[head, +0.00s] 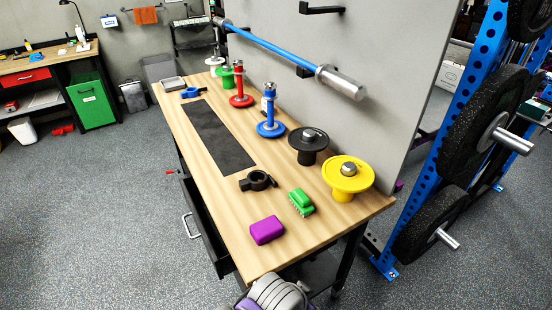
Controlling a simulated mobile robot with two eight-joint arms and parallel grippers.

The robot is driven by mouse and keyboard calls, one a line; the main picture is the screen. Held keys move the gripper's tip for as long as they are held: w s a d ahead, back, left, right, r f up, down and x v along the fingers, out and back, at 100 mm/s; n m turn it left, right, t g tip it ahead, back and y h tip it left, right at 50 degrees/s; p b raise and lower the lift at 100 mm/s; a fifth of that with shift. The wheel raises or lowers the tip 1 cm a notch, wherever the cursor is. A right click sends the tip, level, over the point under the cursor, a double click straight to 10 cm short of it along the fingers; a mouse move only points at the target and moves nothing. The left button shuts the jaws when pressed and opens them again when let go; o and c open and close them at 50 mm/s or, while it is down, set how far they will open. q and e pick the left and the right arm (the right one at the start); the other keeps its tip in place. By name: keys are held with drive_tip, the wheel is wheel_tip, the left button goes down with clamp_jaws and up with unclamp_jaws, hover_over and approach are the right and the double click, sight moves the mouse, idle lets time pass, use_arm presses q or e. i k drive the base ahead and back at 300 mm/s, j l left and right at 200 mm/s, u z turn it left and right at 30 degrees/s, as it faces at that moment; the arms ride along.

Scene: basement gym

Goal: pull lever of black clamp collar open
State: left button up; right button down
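A grey and purple part of mine shows at the bottom edge, near the bench's front end. No fingertips of my left or right gripper are in view.
A blue collar (191,92) lies farther back. An open drawer (203,225) juts out left. A bar hangs above the bench.

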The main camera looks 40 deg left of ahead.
sight(270, 179)
drive_tip(key=i+l+u, duration=0.15)
drive_tip(key=u, duration=0.3)
drive_tip(key=i+l+u, duration=0.2)
drive_tip(key=u, duration=0.25)
drive_tip(key=i+l+u, duration=0.15)
drive_tip(key=u, duration=0.3)
drive_tip(key=i+l+u, duration=0.1)
drive_tip(key=l+u, duration=0.15)
drive_tip(key=u, duration=0.15)
drive_tip(key=i+l+u, duration=0.1)
drive_tip(key=l+u, duration=0.85)
drive_tip(key=i+l+u, duration=0.1)
drive_tip(key=l+u, duration=0.15)
drive_tip(key=k+u, duration=0.15)
drive_tip(key=u, duration=0.6)
